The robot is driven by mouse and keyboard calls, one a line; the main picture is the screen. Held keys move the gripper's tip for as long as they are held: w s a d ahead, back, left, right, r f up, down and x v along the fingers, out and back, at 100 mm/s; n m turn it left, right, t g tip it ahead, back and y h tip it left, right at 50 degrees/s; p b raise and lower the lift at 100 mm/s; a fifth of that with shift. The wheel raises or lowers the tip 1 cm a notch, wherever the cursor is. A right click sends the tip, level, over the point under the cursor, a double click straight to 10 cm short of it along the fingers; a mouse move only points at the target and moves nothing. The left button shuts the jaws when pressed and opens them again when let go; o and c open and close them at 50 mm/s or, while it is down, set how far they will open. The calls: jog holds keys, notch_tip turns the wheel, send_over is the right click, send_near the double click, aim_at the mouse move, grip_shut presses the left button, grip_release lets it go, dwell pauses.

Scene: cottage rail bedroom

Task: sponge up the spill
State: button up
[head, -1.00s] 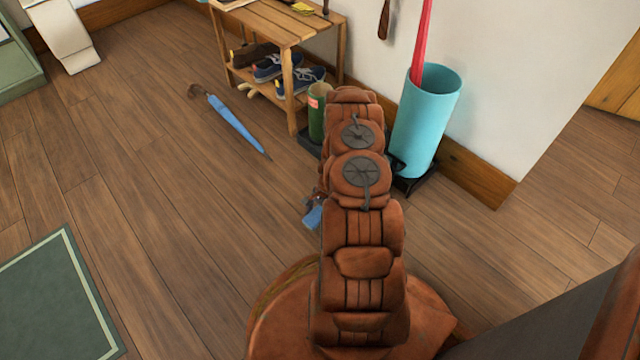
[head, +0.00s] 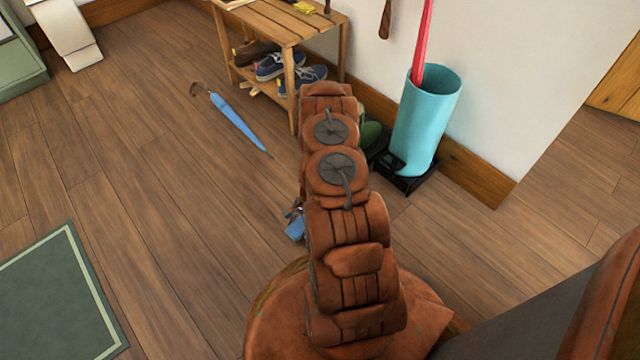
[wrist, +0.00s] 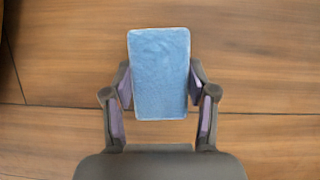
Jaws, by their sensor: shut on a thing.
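A blue sponge (wrist: 160,75) fills the middle of the wrist view, upright between the two fingers. My gripper (wrist: 160,92) is shut on it, with a finger pad against each side. In the head view the sponge (head: 295,229) shows as a small blue patch left of my arm, and my gripper (head: 294,211) is mostly hidden behind the arm. Wooden floor lies behind the sponge in the wrist view. I cannot make out a spill in either view; my arm hides part of the floor.
A teal umbrella stand (head: 428,122) stands on a black tray (head: 408,180) by the wall. A wooden shoe rack (head: 291,90) is behind my arm. A blue umbrella (head: 237,122) lies on the floor. A green rug (head: 50,300) lies at left; the floor between is clear.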

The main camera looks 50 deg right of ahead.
jog(key=shift+r+p, duration=1.8)
jog(key=shift+r, duration=1.7)
jog(key=shift+w, duration=0.1)
